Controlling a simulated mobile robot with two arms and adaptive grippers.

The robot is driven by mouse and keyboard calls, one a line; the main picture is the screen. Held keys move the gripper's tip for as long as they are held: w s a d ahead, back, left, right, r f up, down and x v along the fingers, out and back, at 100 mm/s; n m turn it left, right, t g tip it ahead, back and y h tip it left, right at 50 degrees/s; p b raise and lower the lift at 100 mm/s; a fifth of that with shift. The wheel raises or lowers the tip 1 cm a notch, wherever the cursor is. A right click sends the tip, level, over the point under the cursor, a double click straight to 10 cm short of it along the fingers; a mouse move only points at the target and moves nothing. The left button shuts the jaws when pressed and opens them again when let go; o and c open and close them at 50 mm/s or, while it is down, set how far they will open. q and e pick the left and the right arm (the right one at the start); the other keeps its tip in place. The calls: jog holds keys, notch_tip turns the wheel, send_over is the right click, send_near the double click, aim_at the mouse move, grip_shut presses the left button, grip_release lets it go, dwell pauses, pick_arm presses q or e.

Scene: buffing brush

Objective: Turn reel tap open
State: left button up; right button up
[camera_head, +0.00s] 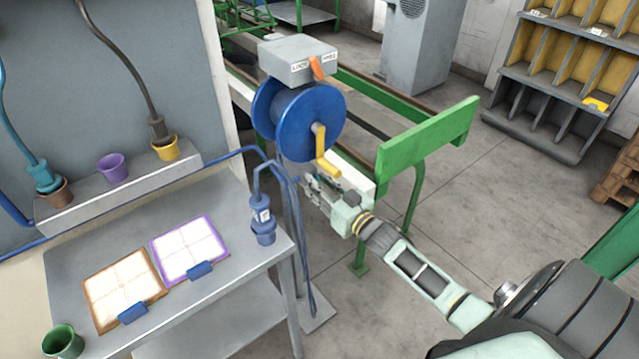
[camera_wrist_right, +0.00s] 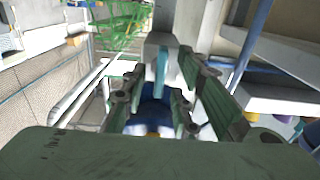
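The blue reel (camera_head: 292,118) stands on a post, with a yellow crank handle (camera_head: 326,163) on its near side. A grey box (camera_head: 292,55) above it carries labels that seem to read LOCK and FREE, with an orange lever (camera_head: 317,68) at the right label. I cannot tell for certain which part is the tap. My right gripper (camera_head: 312,187) is just below and beside the crank handle, apart from the lever. In the wrist view its fingers (camera_wrist_right: 158,85) are spread, with blue reel parts (camera_wrist_right: 153,112) showing beyond and between them. I see nothing held. My left gripper is out of view.
A grey bench (camera_head: 220,285) at left holds a purple-framed panel (camera_head: 222,240), a brown-framed panel (camera_head: 158,283) and a green cup (camera_head: 62,342). A green rail (camera_head: 428,145) stands right of the reel.

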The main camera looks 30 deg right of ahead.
jog(key=shift+w, duration=0.1)
grip_shut()
